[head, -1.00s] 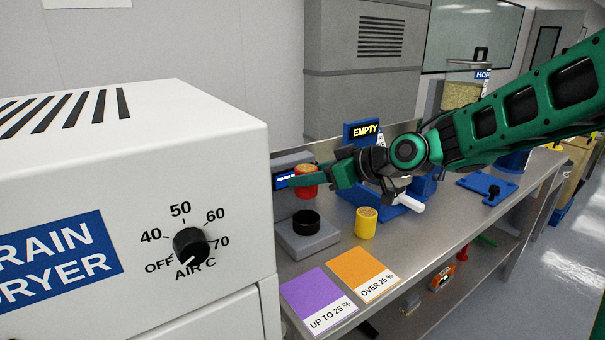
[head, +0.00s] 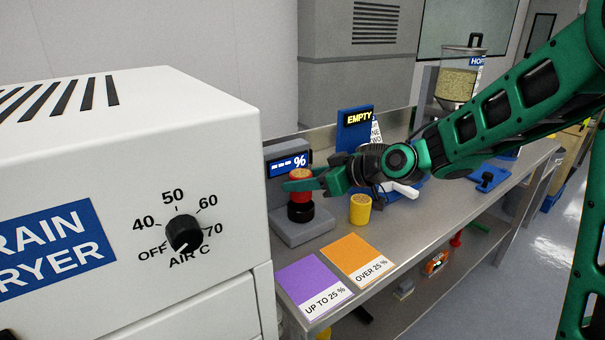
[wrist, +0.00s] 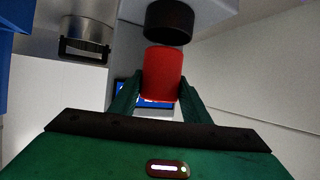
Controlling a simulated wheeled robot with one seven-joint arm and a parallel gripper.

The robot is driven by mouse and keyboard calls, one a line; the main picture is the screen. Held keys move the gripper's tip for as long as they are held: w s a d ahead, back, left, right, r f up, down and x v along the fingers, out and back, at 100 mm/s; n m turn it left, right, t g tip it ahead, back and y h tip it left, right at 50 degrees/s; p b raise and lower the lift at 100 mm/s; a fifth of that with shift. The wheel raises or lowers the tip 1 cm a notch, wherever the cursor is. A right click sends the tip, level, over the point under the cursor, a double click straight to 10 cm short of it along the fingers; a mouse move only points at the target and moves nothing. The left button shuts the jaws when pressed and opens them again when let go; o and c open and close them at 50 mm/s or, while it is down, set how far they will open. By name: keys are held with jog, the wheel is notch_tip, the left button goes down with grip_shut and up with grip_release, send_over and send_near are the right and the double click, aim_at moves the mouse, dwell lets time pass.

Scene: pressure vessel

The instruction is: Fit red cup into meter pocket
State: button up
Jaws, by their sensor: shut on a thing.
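My gripper (head: 308,184) is shut on the red cup (head: 300,175), which is upright with tan contents at its top. The cup is directly above the black round pocket (head: 301,211) of the grey meter (head: 302,230). Whether the cup's bottom touches the pocket rim I cannot tell in the head view. In the wrist view the red cup (wrist: 163,75) sits between both fingers, and the black pocket (wrist: 169,20) shows just past its end, seemingly with a small gap. The meter's display (head: 288,165) reads "--- %".
A yellow cup (head: 360,209) stands on the steel bench right of the meter. A purple card (head: 308,282) and an orange card (head: 357,255) lie in front. The white dryer (head: 120,190) stands close on the left. A blue stand with an "EMPTY" sign (head: 358,118) is behind my gripper.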

aim_at(310, 197)
jog(key=shift+f, duration=0.45)
jog(key=shift+s+f, duration=0.1)
jog(key=shift+f, duration=1.95)
dwell(1.5)
jog(key=o, duration=1.3)
jog(key=v, duration=1)
jog(key=shift+d, duration=0.35)
jog(key=shift+s+r, duration=0.1)
